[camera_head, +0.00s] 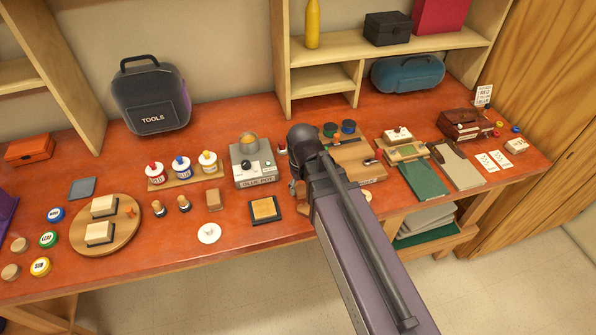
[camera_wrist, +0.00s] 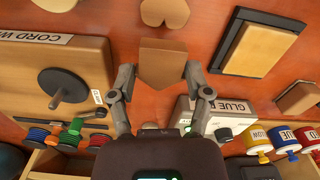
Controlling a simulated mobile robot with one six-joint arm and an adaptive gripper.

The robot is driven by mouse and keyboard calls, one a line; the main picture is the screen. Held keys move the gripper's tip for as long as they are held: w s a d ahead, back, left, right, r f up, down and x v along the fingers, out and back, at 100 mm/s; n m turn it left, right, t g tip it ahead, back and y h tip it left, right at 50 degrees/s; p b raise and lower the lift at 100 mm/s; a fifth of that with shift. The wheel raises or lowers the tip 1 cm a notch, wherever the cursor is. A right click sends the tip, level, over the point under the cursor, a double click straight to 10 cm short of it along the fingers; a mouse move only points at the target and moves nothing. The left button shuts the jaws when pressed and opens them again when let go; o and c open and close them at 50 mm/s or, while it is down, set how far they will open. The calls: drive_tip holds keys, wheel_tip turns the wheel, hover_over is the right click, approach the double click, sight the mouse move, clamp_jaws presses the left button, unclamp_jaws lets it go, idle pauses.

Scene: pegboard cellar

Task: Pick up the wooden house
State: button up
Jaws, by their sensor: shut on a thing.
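The wooden house (camera_wrist: 162,64) is a small brown block with a gabled outline, seen in the wrist view between my two fingers. My gripper (camera_wrist: 160,76) is shut on it, one finger at each side. Whether the house touches the red-brown bench top below it, I cannot tell. In the head view my arm covers the fingers and most or all of the house, between the glue pot (camera_head: 253,161) and the cord board (camera_head: 352,157).
A wooden heart (camera_wrist: 165,11) lies just beyond the house in the wrist view. Paint bottles (camera_head: 182,166) stand in a rack further left. A green mat (camera_head: 424,180) lies right. The bench's front edge is near.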

drive_tip(key=shift+s+d+r, duration=0.1)
drive_tip(key=shift+s+d, duration=0.15)
drive_tip(key=shift+s, duration=0.65)
drive_tip(key=shift+s+d+r, duration=0.1)
drive_tip(key=shift+s+d, duration=0.15)
drive_tip(key=shift+s, duration=0.6)
